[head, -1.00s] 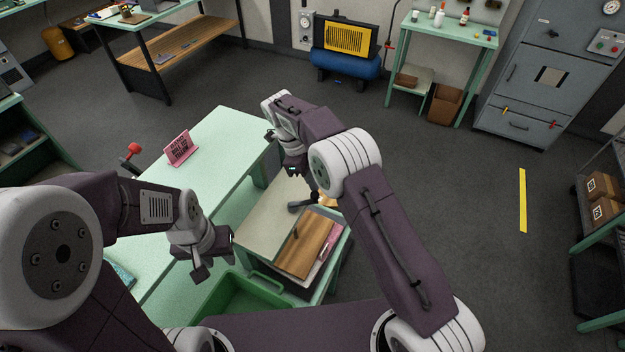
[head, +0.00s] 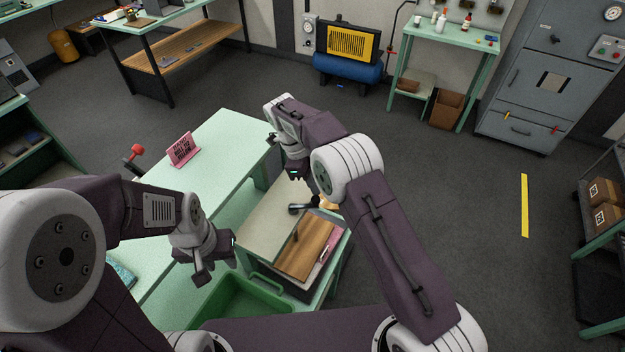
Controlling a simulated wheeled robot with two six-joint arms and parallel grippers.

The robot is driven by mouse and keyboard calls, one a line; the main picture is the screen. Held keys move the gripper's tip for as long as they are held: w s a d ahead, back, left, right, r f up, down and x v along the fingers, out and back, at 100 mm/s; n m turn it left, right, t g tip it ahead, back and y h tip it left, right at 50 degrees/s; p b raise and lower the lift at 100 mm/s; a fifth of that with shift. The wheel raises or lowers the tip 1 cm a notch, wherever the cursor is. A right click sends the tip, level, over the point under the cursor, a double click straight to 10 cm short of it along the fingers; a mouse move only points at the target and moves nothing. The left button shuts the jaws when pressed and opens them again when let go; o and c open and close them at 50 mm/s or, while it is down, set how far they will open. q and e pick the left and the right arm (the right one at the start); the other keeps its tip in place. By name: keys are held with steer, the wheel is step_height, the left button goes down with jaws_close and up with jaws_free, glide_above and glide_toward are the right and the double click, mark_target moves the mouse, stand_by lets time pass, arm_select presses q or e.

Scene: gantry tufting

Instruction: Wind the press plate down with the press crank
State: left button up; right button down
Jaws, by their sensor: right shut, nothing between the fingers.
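A dark handle with a round end (head: 300,209), which looks like the press crank, shows over a pale flat plate (head: 265,218) on the small stand. The plate may be the press plate; I cannot tell for sure. My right gripper (head: 293,172) points down above and behind the handle, shut and empty, partly hidden by its own wrist. I cannot tell whether it touches the handle. My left gripper (head: 217,262) is left of the stand, above the green bin, with its fingers apart and nothing between them.
A brown wooden board (head: 308,248) lies beside the pale plate. The green bin (head: 245,298) is in front. The pale green bench (head: 215,150) carries a pink sign (head: 180,149); a red-knobbed lever (head: 135,152) stands at its left edge. Open floor lies to the right.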

steer(key=p+v, duration=0.3)
steer(key=v, duration=0.5)
steer(key=shift+r, duration=0.35)
steer(key=shift+a, duration=0.15)
